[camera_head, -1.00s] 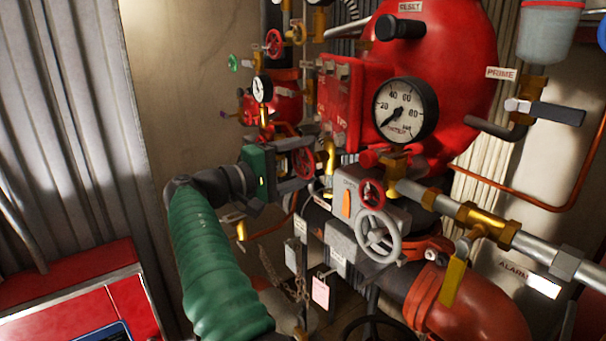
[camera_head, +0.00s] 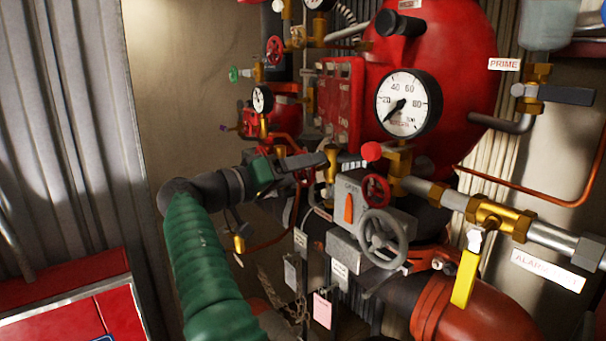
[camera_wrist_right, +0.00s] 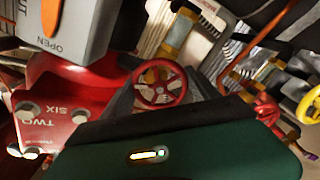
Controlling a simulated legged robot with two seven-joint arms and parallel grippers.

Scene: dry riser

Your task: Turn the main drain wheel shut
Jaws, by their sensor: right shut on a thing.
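The red handwheel (camera_wrist_right: 160,85) sits between the dark fingers of my right gripper in the right wrist view. I take it to be the main drain wheel; no label on it can be read. In the head view my right gripper (camera_head: 312,167) reaches in from the left, with its green body tilted. It is shut on this wheel, and its fingers cover most of the rim. Only a small red part of the wheel (camera_head: 303,178) shows there. My left gripper is not in view.
A smaller red wheel (camera_head: 376,190) and a grey handwheel (camera_head: 380,239) are to the right, by a grey box with an orange lever (camera_head: 348,208). A large gauge (camera_head: 408,103) is above. Tags (camera_head: 322,310) hang below.

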